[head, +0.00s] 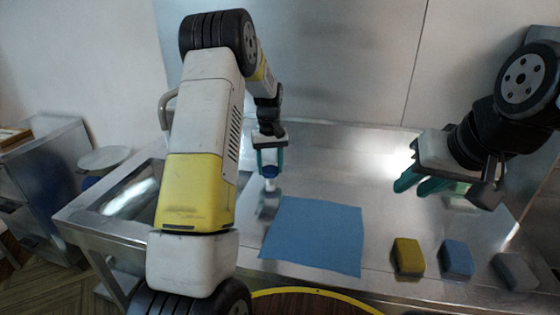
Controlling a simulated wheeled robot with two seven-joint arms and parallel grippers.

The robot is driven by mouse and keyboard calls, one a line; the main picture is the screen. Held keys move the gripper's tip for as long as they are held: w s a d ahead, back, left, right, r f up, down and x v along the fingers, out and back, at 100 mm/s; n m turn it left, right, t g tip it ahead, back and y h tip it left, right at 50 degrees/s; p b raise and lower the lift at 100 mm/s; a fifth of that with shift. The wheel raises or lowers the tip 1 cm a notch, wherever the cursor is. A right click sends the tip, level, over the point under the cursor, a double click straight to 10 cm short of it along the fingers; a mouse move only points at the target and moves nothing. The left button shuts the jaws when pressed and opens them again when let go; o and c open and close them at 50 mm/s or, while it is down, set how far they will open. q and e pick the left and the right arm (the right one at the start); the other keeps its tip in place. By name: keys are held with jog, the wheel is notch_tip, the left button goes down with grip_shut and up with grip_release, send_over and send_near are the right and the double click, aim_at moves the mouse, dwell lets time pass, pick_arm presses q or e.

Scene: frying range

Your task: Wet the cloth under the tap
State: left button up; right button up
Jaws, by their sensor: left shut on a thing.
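The blue cloth (313,236) lies flat and spread out on the metal counter. My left gripper (269,168) is beyond the cloth's far left corner, shut on a small blue-topped knob (269,172). I cannot tell whether this knob belongs to the tap. The tap's spout does not show clearly, and my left arm covers part of the sink area. My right gripper (428,185) is above the counter on the right, apart from the cloth. Its teal fingers are seen at a slant, and I cannot tell how far apart they are.
A sink basin (132,192) is set in the counter at the left, partly behind my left arm. A yellow sponge (408,257), a blue sponge (457,259) and a grey sponge (514,271) lie to the right of the cloth. The counter's middle beyond the cloth is clear.

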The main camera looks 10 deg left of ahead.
aim_at(270, 169)
pick_arm(q)
jog(key=o, duration=1.4)
notch_tip(270, 169, up, 8)
jog(key=shift+f, duration=0.2)
jog(key=shift+r, duration=0.15)
